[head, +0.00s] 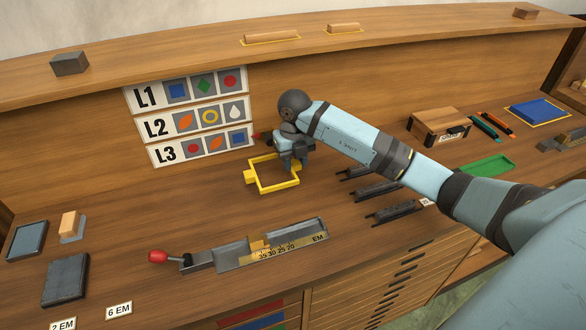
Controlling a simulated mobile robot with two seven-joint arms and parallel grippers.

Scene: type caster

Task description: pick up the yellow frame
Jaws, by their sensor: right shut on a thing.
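The yellow frame (273,187) is an open square with small tabs on its sides. It is at the back middle of the desk, below the L3 row of the sign. My right gripper (291,163) points down at the frame's far right side and is shut on it. The fingertips partly hide that side. I cannot tell whether the frame touches the desk or is slightly above it. My left gripper is not in view.
A metal composing tool (256,246) with a red-knobbed lever (158,256) lies in front. Black racks (378,190) stand right of the frame. A wooden box (439,123) and green tray (487,165) are farther right.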

